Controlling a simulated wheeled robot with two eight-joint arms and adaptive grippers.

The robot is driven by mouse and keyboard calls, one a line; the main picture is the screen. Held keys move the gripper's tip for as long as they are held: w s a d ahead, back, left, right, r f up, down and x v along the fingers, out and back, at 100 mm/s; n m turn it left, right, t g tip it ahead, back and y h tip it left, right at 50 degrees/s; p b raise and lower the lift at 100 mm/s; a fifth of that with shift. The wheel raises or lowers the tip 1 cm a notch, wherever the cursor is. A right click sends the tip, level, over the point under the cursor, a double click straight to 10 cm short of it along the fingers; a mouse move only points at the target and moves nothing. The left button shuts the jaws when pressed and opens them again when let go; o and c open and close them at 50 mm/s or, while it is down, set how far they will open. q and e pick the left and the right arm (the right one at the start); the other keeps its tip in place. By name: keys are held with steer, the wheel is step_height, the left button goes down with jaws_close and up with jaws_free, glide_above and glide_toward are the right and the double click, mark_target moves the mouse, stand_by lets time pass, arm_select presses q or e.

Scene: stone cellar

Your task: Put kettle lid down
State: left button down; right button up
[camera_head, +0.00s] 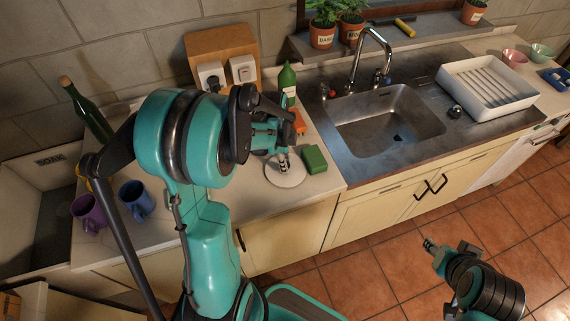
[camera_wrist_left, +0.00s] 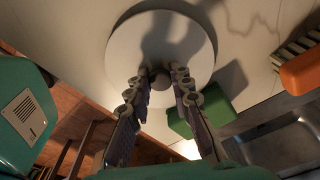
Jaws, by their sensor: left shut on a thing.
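The kettle lid is a pale round disc (camera_head: 287,176) over the counter, left of the sink, near the counter's front edge. It also shows in the left wrist view (camera_wrist_left: 135,40), with a small dark knob (camera_wrist_left: 159,82) between the fingers. My left gripper (camera_head: 283,160) is shut on the lid's knob from above. A shadow lies beside the lid; I cannot tell whether the lid touches the counter. My right gripper (camera_head: 430,244) is low over the floor tiles, away from the counter; its fingers are too small to read. I see no kettle.
A green block (camera_head: 314,159) stands close right of the lid, with an orange item (camera_head: 298,121) and green bottle (camera_head: 287,84) behind. Mugs (camera_head: 137,201) stand at the left. The sink (camera_head: 390,120) and a white rack (camera_head: 487,90) are right. Counter left of the lid is clear.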

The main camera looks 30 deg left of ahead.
arm_select(q)
steer(key=shift+f, duration=0.25)
steer(key=c, duration=1.3)
jaws_free()
steer(key=shift+r, duration=0.1)
steer(key=shift+c, duration=0.2)
steer(key=shift+r, duration=0.1)
steer(key=shift+r, duration=0.3)
step_height(320, 180, up, 11)
steer(key=a+p, duration=0.1)
steer(key=p, duration=0.2)
steer(key=s+d+r+n+t, duration=0.2)
steer(key=s+d+n+t, duration=0.1)
steer(key=s+d+n, duration=0.2)
steer(key=s+d+r+n+t+y, duration=0.1)
steer(key=s+d+r+n+t, duration=0.2)
steer(key=s+d+n, duration=0.3)
steer(key=n, duration=0.2)
steer(key=shift+d+n+t, duration=0.3)
steer(key=shift+d, duration=0.1)
